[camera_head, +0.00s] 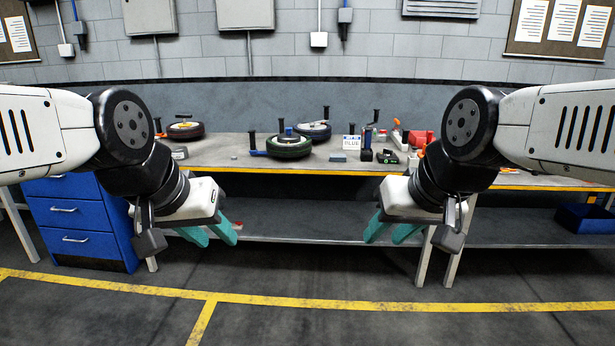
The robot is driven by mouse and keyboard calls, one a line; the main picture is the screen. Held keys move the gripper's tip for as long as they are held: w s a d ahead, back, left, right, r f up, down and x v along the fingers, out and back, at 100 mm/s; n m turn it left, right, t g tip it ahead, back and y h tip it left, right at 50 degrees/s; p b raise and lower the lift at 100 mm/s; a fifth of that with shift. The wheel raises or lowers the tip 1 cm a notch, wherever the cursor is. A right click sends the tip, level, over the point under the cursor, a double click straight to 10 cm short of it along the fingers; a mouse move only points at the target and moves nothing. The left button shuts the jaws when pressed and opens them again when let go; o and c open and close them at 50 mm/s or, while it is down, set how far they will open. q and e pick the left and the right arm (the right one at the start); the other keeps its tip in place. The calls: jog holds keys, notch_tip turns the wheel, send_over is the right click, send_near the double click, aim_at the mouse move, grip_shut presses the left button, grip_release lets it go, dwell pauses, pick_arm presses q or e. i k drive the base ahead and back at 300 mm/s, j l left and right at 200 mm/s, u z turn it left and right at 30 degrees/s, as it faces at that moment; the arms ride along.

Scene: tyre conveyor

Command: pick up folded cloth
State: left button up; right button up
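I cannot pick out a folded cloth for certain. A small flat grey-blue piece (338,156) lies on the workbench (228,149) near its middle and may be it, but it is too small to tell. My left gripper (213,237) hangs in front of the bench at the left, its teal fingers apart and nothing seen between them. My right gripper (388,237) hangs in front of the bench right of centre, also with its teal fingers apart and empty. Both are well short of the things on the bench top.
A blue drawer cabinet (75,222) is under the left end, a blue bin (584,221) low at right. The floor in front is clear.

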aim_at(340, 158)
jog(key=i, duration=1)
jog(key=i+z, duration=0.1)
jog(key=i, duration=0.9)
jog(key=i+j+z, duration=0.1)
jog(key=i+z, duration=0.15)
jog(key=i, duration=0.15)
jog(key=i+j+z, duration=0.2)
jog(key=i, duration=0.2)
jog(key=i+j+z, duration=0.25)
jog(key=i, duration=0.15)
